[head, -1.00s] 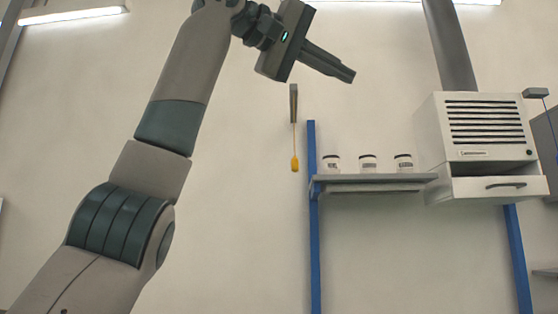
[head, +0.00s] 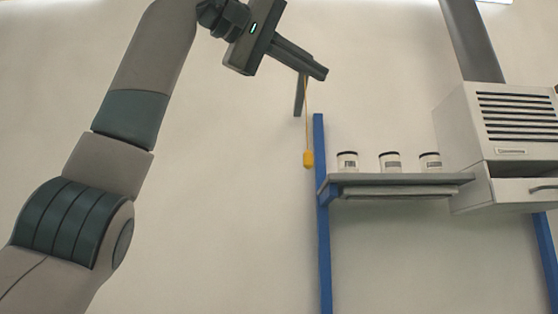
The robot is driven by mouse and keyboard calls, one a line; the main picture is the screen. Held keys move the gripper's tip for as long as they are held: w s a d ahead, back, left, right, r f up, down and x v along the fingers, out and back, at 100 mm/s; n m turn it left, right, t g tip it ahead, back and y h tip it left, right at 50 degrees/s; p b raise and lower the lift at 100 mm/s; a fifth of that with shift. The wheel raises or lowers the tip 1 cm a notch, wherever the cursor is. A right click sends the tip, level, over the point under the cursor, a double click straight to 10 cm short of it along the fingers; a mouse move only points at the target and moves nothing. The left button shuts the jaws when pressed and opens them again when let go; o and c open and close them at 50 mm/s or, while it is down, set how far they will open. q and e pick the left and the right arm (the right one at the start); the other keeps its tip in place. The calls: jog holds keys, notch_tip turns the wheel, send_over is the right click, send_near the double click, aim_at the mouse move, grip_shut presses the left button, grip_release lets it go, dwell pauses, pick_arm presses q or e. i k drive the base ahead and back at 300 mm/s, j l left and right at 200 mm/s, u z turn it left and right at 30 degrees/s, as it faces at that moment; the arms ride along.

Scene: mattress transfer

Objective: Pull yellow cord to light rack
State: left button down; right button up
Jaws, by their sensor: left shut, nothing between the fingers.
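A thin yellow cord (head: 307,115) hangs down and ends in a yellow pull knob (head: 308,159), just left of the rack's blue post. The cord's top is hidden behind my left gripper (head: 322,74), which is shut and empty. Its fingertips overlap the upper part of the cord and the dark bracket (head: 299,95) in the picture; I cannot tell whether they touch. The rack has a grey shelf (head: 400,181) on blue posts (head: 321,240). My right gripper is not in view.
Three white jars with dark lids (head: 389,162) stand on the shelf. A pale vented cabinet (head: 500,130) with a drawer (head: 520,192) and a grey duct (head: 470,40) is at the right. The wall left of the cord is bare.

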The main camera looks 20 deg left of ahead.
aim_at(308, 156)
jog(key=i+j, duration=0.45)
jog(key=j, duration=0.25)
jog(key=i+j, duration=0.25)
jog(key=j, duration=0.1)
